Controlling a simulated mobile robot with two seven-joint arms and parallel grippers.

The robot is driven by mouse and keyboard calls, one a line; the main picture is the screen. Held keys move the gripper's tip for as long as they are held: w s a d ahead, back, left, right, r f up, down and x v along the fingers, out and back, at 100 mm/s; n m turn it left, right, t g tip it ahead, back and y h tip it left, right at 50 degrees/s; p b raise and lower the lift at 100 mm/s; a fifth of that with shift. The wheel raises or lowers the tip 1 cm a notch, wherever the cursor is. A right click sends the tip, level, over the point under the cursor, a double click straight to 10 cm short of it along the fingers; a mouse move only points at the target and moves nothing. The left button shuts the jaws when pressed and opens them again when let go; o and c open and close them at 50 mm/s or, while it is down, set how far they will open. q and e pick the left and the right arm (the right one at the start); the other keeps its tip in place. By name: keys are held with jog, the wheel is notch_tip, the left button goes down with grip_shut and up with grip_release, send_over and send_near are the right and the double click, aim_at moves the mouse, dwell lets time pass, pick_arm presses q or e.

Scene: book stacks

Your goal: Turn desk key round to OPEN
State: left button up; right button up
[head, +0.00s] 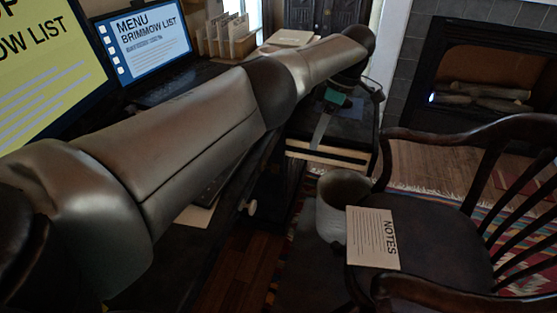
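My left arm reaches from the left across the desk (165,262) toward the upper middle. My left gripper (337,100) is at its far end, small and dark, over a dark stand with a pale front edge. I cannot tell whether its fingers are open. A small pale knob (252,208) sticks out at the desk's front edge, below my arm and well apart from the gripper. It may be the desk key, but no OPEN mark is readable. My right gripper is not in view.
A wooden armchair (425,235) with a NOTES sheet (374,238) stands at right, beside a grey bin (337,190). Screens (150,40) and a file rack (228,38) stand at the back left. A fireplace (485,80) is at the far right. My arm hides much of the desk.

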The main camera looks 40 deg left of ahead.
pick_arm(q)
jog(key=a+r+y, duration=0.2)
jog(key=a, duration=0.2)
jog(key=b, duration=0.5)
send_near(271, 168)
jog(key=shift+w+d+f+x, duration=0.1)
jog(key=shift+d+x, duration=0.05)
jog(key=shift+x, duration=1.15)
jog(key=shift+w+d+f+x, duration=0.1)
jog(key=shift+x, duration=1.25)
jog(key=shift+w+d+x, duration=0.1)
jog(key=shift+d+x, duration=0.05)
jog(key=shift+x, duration=1.15)
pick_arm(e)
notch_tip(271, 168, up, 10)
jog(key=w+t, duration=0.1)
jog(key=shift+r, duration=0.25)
pick_arm(q)
grip_shut()
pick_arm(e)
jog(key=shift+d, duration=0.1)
